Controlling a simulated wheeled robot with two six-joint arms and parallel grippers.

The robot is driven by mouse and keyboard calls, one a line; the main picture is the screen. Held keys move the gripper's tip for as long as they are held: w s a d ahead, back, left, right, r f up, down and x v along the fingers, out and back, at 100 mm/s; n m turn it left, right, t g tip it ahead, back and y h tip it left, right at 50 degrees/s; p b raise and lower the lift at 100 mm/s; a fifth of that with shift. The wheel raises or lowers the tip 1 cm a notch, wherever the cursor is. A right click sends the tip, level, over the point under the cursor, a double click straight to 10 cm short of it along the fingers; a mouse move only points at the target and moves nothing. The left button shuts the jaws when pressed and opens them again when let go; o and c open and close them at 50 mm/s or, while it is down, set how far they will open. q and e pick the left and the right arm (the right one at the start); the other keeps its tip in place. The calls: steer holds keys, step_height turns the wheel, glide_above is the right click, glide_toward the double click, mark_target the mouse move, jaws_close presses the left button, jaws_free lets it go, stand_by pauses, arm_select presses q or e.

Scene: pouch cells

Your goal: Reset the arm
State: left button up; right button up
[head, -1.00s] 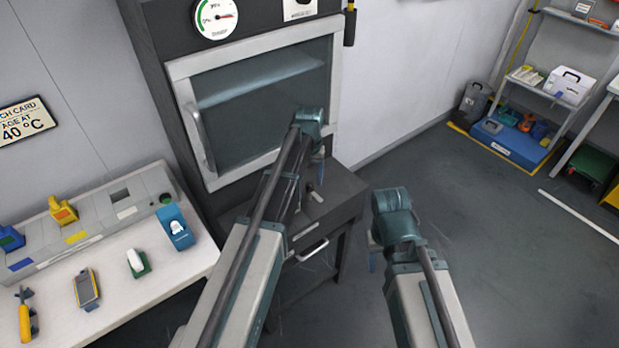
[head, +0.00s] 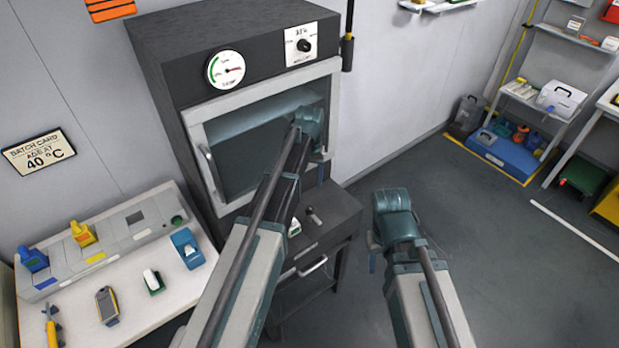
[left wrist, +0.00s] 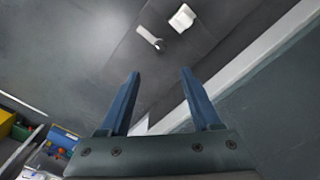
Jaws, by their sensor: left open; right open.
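My left arm reaches up in front of the dark oven (head: 160,65). Its gripper (head: 322,168) is near the right side of the oven's window, mostly hidden by my wrist. In the left wrist view the two blue fingers of this gripper (left wrist: 159,85) stand apart with nothing between them. My right arm is at the lower middle of the head view, over the floor right of the oven. Its gripper (head: 373,255) is mostly hidden behind the wrist, with only a bluish finger part showing.
A white bench (head: 130,318) with several small devices stands at left. Shelving (head: 520,100) is at far right. Open grey floor (head: 470,240) lies between.

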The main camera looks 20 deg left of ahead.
stand_by(0.3)
arm_select(q)
steer(key=s+d+m, duration=0.1)
steer(key=s+d, duration=0.3)
steer(key=s, duration=0.4)
steer(key=s+d+f+m+b, duration=0.1)
steer(key=s+d, duration=0.3)
steer(key=s, duration=0.4)
steer(key=s+d+f+m+y+b, duration=0.1)
steer(key=s+d+m, duration=0.2)
steer(key=s+d, duration=0.2)
steer(key=s, duration=0.3)
steer(key=shift+f, duration=0.15)
